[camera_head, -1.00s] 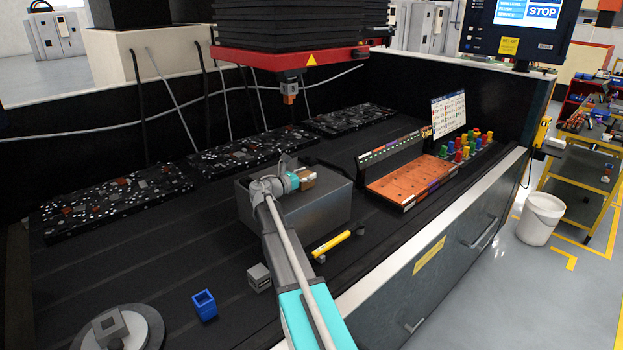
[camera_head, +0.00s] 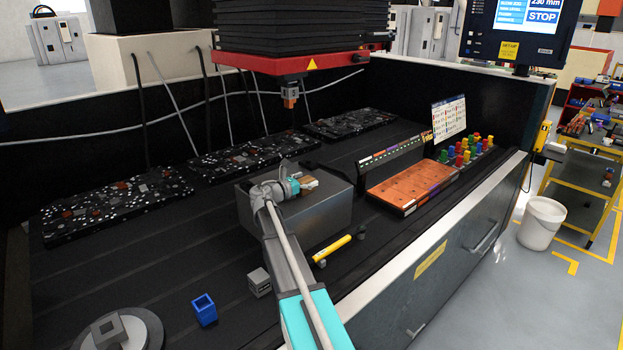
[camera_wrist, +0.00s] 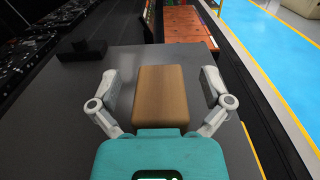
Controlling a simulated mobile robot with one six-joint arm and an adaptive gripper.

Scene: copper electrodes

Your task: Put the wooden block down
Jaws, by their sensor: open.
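The wooden block (camera_wrist: 161,93) lies flat on the top of the large grey box (camera_wrist: 118,72), between the two fingers of my gripper (camera_wrist: 163,90) in the wrist view. The fingers are spread, with a gap on each side of the block. In the head view the block (camera_head: 309,184) shows as a small brown piece on the grey box (camera_head: 325,218), just beyond my gripper (camera_head: 300,183), whose fingers are partly hidden there by the wrist.
An orange tray (camera_head: 393,194) and several coloured pegs (camera_head: 467,147) stand to the right. A yellow cylinder (camera_head: 332,247), a small grey cube (camera_head: 259,281) and a blue open holder (camera_head: 204,309) are in front. Dark boards (camera_head: 115,203) lie behind. A red-edged press head (camera_head: 290,62) hangs above.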

